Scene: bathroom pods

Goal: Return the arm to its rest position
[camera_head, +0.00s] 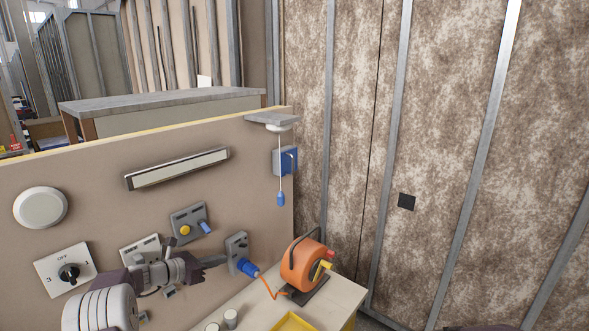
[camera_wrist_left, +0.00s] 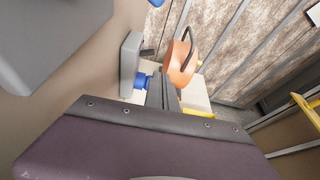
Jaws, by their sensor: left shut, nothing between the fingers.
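My left arm comes in from the lower left in the head view. Its gripper (camera_head: 217,261) is shut and empty, in front of the beige panel (camera_head: 80,185), with its tips close to a grey wall socket (camera_head: 237,246). I cannot tell whether they touch it. A blue plug (camera_head: 247,267) sits at that socket, with an orange cable running to the reel. In the left wrist view the shut fingers (camera_wrist_left: 170,88) point toward the orange reel (camera_wrist_left: 181,62), just right of the blue plug (camera_wrist_left: 141,81).
The orange cable reel (camera_head: 302,264) stands on a light bench (camera_head: 257,308) by a yellow tray (camera_head: 294,322).

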